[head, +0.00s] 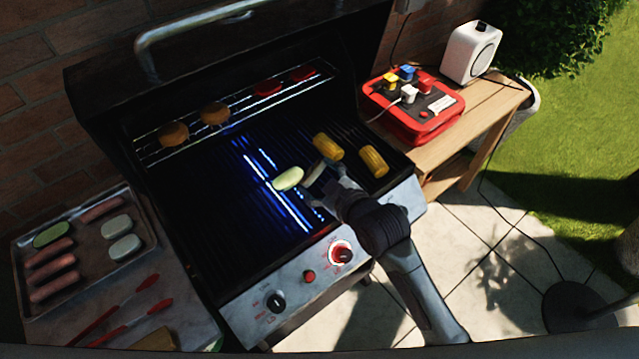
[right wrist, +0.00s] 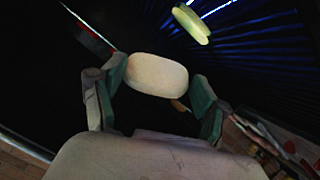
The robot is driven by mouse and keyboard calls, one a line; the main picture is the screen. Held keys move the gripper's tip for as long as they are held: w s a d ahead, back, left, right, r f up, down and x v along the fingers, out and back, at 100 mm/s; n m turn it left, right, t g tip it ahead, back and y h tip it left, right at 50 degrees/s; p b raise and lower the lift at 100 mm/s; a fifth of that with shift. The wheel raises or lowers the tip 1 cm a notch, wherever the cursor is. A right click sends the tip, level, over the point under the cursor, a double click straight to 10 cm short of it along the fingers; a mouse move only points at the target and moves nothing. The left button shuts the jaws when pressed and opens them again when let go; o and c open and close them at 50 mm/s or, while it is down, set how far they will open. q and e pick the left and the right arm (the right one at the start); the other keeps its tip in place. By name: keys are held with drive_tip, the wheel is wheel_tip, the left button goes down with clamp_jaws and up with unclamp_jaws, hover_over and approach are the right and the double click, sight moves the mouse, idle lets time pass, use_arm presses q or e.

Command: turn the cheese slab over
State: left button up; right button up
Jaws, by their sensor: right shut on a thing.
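My right gripper (head: 317,177) reaches over the front of the dark grill grate (head: 222,213). It is shut on the pale cheese slab (head: 314,171), which is partly hidden by the fingers in the head view. In the right wrist view the cream slab (right wrist: 157,75) spans between the two fingers of the right gripper (right wrist: 155,88). I cannot tell whether the slab touches the grate. A pale green slice (head: 288,179) lies on the grate just left of the gripper; it also shows in the right wrist view (right wrist: 191,24). My left gripper is out of view.
Two corn pieces (head: 328,146) (head: 373,161) lie close behind and right of the gripper. Patties (head: 173,133) and red pieces (head: 267,88) sit on the raised rack. A food tray (head: 146,222) and red-handled tools (head: 121,333) are at left. The left grate is clear.

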wheel_tip(320, 180, down, 3)
drive_tip(key=m+b, duration=0.3)
drive_tip(key=m, duration=0.2)
drive_tip(key=shift+a+f+m, duration=0.1)
drive_tip(key=shift+f+m, duration=0.05)
drive_tip(key=shift+m, duration=0.25)
use_arm(q)
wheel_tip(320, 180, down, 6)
drive_tip(key=b, duration=0.2)
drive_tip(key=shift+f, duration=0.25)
use_arm(e)
hover_over(319, 212)
drive_tip(key=shift+w+f, duration=0.1)
drive_tip(key=shift+f, duration=2.1)
use_arm(q)
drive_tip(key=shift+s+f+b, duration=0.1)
drive_tip(key=shift+b, duration=0.2)
use_arm(e)
drive_tip(key=shift+f, duration=0.15)
drive_tip(key=shift+f+b, duration=0.5)
drive_tip(key=shift+f, duration=0.4)
drive_tip(key=o, duration=1.2)
drive_tip(key=shift+c, duration=0.2)
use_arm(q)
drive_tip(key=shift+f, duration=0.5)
